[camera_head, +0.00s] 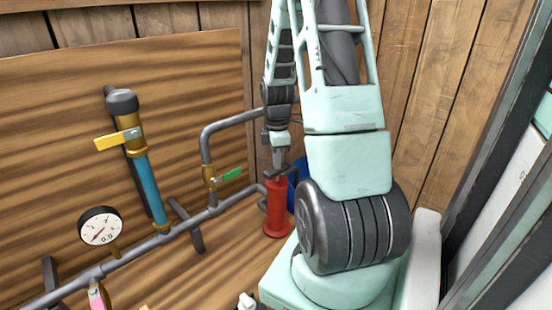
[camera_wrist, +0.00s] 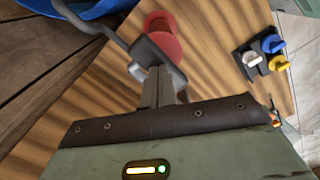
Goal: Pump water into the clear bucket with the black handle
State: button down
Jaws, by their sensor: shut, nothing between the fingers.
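The red pump (camera_head: 276,208) stands upright on the wooden bench, joined to the grey pipe on its left. It also shows in the wrist view (camera_wrist: 166,22), partly hidden behind its dark grey top piece (camera_wrist: 165,50). My gripper (camera_head: 279,163) points down at the top of the pump. In the wrist view my gripper (camera_wrist: 158,80) has its fingers together, at or very near the dark grey top piece; I cannot tell if they touch it. No clear bucket with a black handle is visible in either view.
A blue container (camera_wrist: 82,8) stands behind the pump. A pipe (camera_head: 150,244) carries a gauge (camera_head: 100,226), a blue cylinder with a yellow lever (camera_head: 118,139) and a green-handled valve (camera_head: 231,174). A black block (camera_wrist: 262,52) with coloured knobs lies on the bench.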

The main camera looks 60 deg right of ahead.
jog(key=shift+r+p, duration=2.6)
jog(key=shift+r, duration=0.5)
jog(key=shift+f, duration=0.15)
jog(key=shift+f+b, duration=2.15)
jog(key=shift+f, duration=0.85)
notch_tip(320, 180, up, 6)
jog(key=p, duration=0.5)
jog(key=shift+r+p, duration=0.15)
jog(key=shift+p, duration=0.15)
